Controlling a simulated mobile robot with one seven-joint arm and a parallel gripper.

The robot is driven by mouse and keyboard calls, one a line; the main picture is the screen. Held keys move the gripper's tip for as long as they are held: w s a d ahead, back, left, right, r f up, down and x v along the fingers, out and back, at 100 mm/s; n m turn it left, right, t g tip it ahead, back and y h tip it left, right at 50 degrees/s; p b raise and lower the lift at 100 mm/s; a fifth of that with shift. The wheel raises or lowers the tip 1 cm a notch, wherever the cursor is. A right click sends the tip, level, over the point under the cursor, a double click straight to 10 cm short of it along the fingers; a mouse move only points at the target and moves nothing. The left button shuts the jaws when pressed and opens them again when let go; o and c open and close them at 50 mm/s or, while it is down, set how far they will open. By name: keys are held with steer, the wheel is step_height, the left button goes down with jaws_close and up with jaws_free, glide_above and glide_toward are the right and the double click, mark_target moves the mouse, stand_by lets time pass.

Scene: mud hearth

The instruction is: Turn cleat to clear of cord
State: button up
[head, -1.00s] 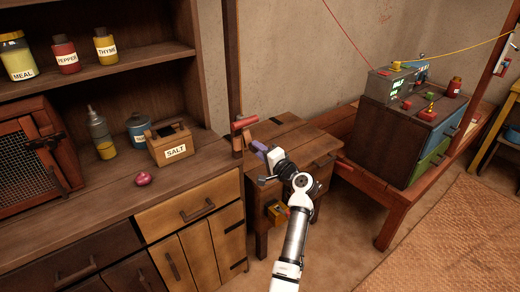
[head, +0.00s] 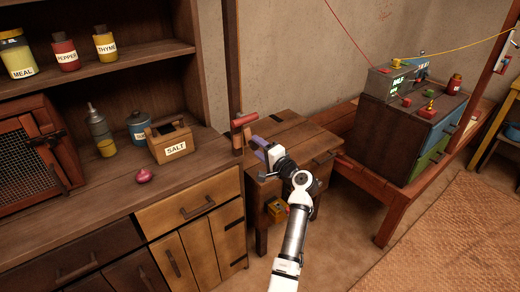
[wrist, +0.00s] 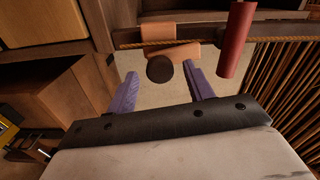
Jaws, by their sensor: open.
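A red piece that looks like the cleat (head: 243,122) sits on a brown post beside the cupboard in the head view. In the wrist view a red bar (wrist: 238,40) stands at the upper right, and a lighter orange-brown block (wrist: 172,30) lies left of it. A thin twisted cord (wrist: 212,41) runs across behind or against them; its exact contact is unclear. A dark round knob end (wrist: 160,69) shows between the purple fingers. My gripper (head: 264,145) is open, just below and right of the cleat; it also shows in the wrist view (wrist: 161,85), holding nothing visible.
A wooden side table (head: 295,135) stands behind my arm. The cupboard counter (head: 100,200) at left holds a salt box (head: 172,146) and a pink onion-like object (head: 144,175). A low red bench (head: 350,185) with a dark chest (head: 395,135) is at right.

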steer(key=b+v, duration=0.3)
steer(key=v, duration=1.1)
steer(key=shift+b, duration=0.3)
steer(key=shift+w, duration=0.1)
